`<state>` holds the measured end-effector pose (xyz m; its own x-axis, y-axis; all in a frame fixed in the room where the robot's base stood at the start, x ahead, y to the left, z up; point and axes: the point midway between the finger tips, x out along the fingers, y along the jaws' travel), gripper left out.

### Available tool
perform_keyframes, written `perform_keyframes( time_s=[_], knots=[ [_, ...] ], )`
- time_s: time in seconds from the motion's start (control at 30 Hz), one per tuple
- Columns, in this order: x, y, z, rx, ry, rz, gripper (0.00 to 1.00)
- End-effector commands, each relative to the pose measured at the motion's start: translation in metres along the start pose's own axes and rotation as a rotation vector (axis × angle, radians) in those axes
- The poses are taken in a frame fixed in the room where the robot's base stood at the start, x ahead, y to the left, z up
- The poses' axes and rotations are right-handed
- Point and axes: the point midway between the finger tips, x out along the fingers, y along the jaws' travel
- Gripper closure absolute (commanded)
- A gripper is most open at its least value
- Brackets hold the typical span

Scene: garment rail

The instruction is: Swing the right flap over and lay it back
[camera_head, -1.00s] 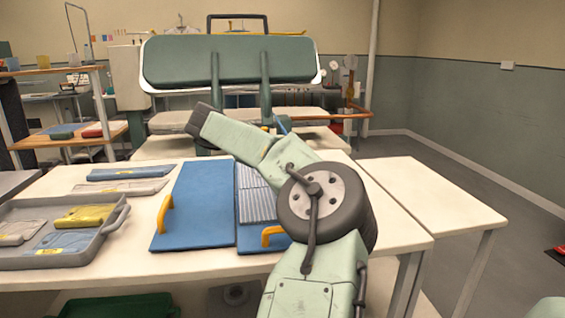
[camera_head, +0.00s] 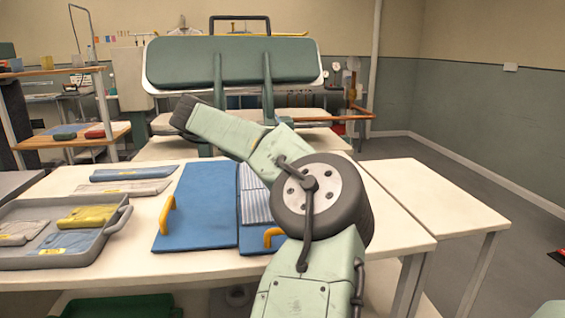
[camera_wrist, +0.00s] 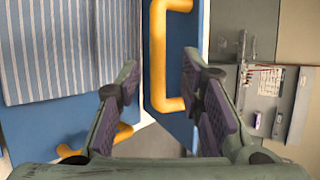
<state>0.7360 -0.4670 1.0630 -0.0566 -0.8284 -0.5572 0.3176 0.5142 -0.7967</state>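The folding board lies on the white table. Its left flap (camera_head: 200,205) is blue and flat, with a yellow-orange handle (camera_head: 167,217). A striped garment (camera_head: 254,205) lies right of it; it fills the upper left of the wrist view (camera_wrist: 65,45). Another orange handle (camera_head: 272,238) is at the front, by my arm. In the wrist view a blue panel (camera_wrist: 180,122), apparently the right flap, carries an orange handle (camera_wrist: 158,55). My gripper (camera_wrist: 160,75) is open, its purple-padded fingers on either side of this handle's lower part. I cannot tell whether they touch it. My arm hides the right flap in the head view.
A grey tray (camera_head: 108,240) with folded garments stands at the left, with two folded pieces (camera_head: 130,174) behind it. A green padded press (camera_head: 235,65) stands behind the table. A bare white side table (camera_head: 435,195) is at the right.

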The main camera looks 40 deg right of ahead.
Motion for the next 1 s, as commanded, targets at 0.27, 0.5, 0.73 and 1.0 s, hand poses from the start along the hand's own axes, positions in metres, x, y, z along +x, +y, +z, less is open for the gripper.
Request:
perform_keyframes(
  time_s=[0.27,0.5,0.73,1.0],
  knots=[
    [-0.058,0.001,0.001,-0.001,-0.003,0.002,0.65],
    [-0.08,0.001,0.0,0.0,-0.001,0.001,0.65],
    [-0.082,0.0,0.0,0.0,0.0,0.001,0.65],
    [-0.081,0.0,0.0,0.0,0.0,0.0,0.65]
  ],
)
